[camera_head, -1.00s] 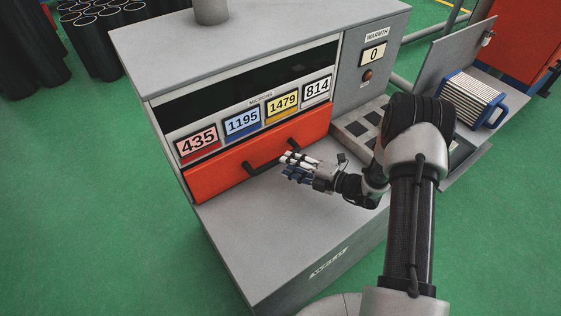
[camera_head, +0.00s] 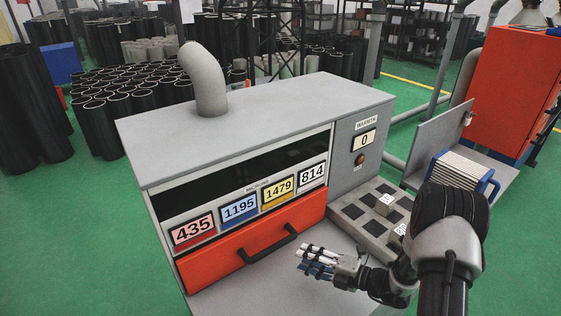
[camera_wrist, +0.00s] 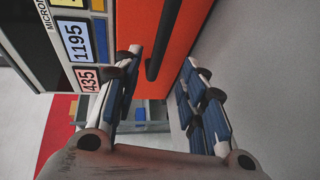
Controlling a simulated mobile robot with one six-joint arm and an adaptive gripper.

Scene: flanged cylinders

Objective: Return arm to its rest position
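My gripper (camera_head: 316,262) is over the grey ledge in front of the machine, just right of and below the black handle (camera_head: 268,244) of the red drawer (camera_head: 232,256). In the wrist view my gripper (camera_wrist: 163,58) has its blue-padded fingers spread apart, with nothing held between them. The drawer front looks closed against the machine. My arm reaches in from the lower right, bent at the elbow.
The grey machine (camera_head: 250,112) carries several number displays and a bent pipe (camera_head: 204,80) on top. A slotted tray (camera_head: 350,208) with small cubes lies beside my forearm. A blue-framed stack of plates (camera_head: 461,172) stands on the right. Black tubes (camera_head: 100,110) stand behind on green floor.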

